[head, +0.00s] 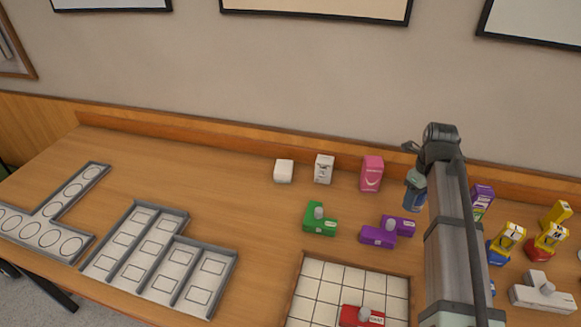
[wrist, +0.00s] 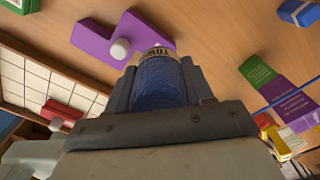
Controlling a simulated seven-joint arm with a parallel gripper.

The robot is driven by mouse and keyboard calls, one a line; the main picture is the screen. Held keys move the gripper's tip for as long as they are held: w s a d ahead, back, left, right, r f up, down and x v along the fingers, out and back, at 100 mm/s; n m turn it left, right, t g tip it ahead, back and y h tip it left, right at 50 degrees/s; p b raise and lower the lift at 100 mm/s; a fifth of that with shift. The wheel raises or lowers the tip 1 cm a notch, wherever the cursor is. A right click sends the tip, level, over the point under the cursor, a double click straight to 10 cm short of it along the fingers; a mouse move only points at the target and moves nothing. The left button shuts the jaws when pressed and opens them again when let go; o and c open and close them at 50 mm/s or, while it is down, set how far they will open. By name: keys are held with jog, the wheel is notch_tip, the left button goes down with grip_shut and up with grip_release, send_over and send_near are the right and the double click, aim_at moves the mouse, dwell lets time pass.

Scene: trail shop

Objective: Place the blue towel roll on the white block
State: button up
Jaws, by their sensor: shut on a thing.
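My gripper (head: 414,180) is shut on the blue towel roll (wrist: 160,82), which stands between the fingers in the wrist view. In the head view the roll (head: 413,200) hangs below the fingers, to the right of the pink box, and seems to be above the table. A small plain white block (head: 283,171) sits near the back of the table, left of my gripper and apart from it. The white block does not show in the wrist view.
A white printed box (head: 324,169) and a pink box (head: 372,174) stand right of the white block. Green (head: 320,221) and purple (head: 378,236) knobbed pieces lie in front. Grey trays (head: 160,258) and a white grid (head: 345,285) occupy the left and front. Several boxes crowd the right.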

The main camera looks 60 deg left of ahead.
jog(key=s+a+r+n, duration=0.1)
jog(key=s+a+n, duration=0.1)
jog(key=s+a, duration=0.65)
jog(key=s+a+r+n, duration=0.1)
jog(key=s+a, duration=0.4)
jog(key=a, duration=0.7)
jog(key=s+a+r+n, duration=0.1)
jog(key=s+a+n, duration=0.1)
jog(key=s+a, duration=0.65)
jog(key=r, duration=0.1)
send_over(283, 166)
jog(key=shift+m, duration=0.5)
jog(key=shift+f, duration=4.6)
jog(key=shift+f, duration=0.1)
jog(key=o, duration=1.1)
notch_tip(283, 166, up, 12)
